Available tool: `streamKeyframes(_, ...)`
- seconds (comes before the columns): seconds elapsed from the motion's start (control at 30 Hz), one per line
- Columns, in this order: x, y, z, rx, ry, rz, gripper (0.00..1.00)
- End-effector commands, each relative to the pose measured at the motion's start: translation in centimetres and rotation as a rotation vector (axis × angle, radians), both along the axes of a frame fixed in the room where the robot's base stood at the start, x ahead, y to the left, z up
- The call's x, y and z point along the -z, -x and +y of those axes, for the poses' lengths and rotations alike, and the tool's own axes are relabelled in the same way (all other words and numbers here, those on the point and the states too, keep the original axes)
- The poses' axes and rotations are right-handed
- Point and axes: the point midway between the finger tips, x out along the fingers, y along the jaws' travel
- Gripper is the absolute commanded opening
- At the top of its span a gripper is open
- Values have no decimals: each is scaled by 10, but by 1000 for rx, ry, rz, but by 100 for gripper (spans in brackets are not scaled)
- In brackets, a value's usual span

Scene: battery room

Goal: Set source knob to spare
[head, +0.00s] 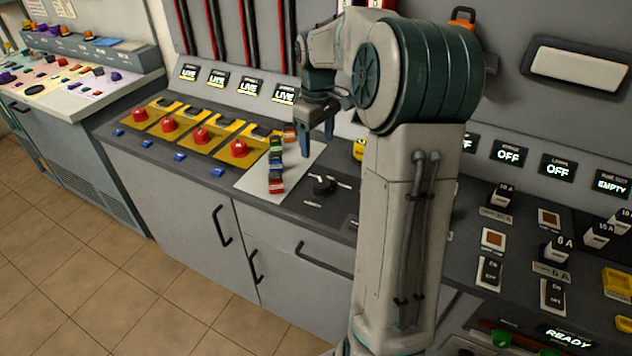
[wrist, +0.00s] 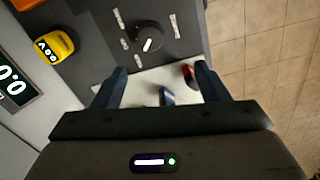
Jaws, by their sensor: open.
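A black rotary knob (head: 322,186) sits on a dark panel with small light labels around it, to the right of a white plate. It also shows in the wrist view (wrist: 148,38), with a white pointer mark. The label words are too small to read, so I cannot tell its setting. My gripper (head: 317,140) hangs above the console, behind and a little above the knob. In the wrist view my gripper (wrist: 160,72) is open and empty, its two fingers apart, with the knob beyond the fingertips and not touched.
A white plate (head: 249,180) bears several small coloured blocks (head: 276,165) near my gripper. A yellow piece (wrist: 54,47) stands beside the knob panel. Red buttons on yellow bases (head: 201,136) line the console at left. My arm hides part of the console's middle.

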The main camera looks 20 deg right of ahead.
Motion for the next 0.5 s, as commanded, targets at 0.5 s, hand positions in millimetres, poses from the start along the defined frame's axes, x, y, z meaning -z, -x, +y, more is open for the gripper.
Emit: streamKeyframes(0.5, 61, -13, -20, -28, -34, 17, 68)
